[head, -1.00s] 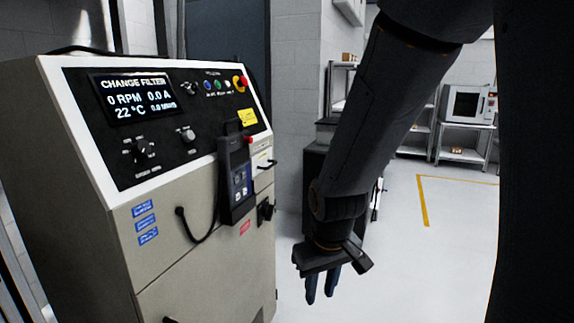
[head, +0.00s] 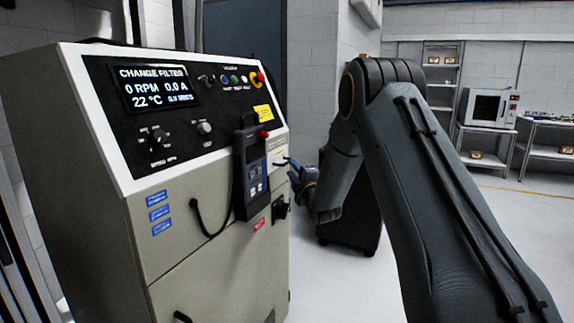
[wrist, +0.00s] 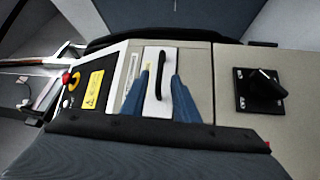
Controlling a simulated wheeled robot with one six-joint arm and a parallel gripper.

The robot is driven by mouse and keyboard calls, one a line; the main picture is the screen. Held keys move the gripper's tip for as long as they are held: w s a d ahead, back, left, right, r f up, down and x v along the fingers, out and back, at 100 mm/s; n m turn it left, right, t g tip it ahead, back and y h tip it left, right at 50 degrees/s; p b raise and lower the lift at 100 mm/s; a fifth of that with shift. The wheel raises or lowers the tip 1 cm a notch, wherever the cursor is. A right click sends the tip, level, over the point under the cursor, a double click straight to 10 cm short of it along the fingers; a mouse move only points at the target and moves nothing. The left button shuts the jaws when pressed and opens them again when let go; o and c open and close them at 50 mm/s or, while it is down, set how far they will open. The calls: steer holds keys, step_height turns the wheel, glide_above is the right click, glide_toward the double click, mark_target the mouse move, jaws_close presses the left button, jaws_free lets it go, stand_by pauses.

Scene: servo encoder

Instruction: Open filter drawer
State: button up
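The filter drawer (head: 278,154) is a small pale front on the right part of the grey cabinet (head: 100,215), beside the hanging handheld unit. It looks shut. Its black bar handle (wrist: 162,80) stands upright in the wrist view on the pale drawer front (wrist: 151,105). My gripper (head: 293,175) is just right of the drawer in the head view. In the wrist view my gripper (wrist: 160,77) shows two blue fingers spread apart, one on each side of the handle in the picture. I see no clear contact with the handle.
A black handheld unit (head: 251,175) with a looped cable hangs beside the drawer. A black rotary switch (wrist: 259,84) sits on the neighbouring panel. The display (head: 155,87) reads CHANGE FILTER. A dark cabinet (head: 352,232) stands behind my arm. Floor is clear at right.

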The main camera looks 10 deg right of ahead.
mark_target(287, 162)
steer(key=w, duration=0.4)
steer(key=w+a+r, duration=0.1)
steer(key=w, duration=0.1)
steer(key=shift+w+p, duration=0.35)
steer(key=shift+p, duration=0.05)
jaws_close()
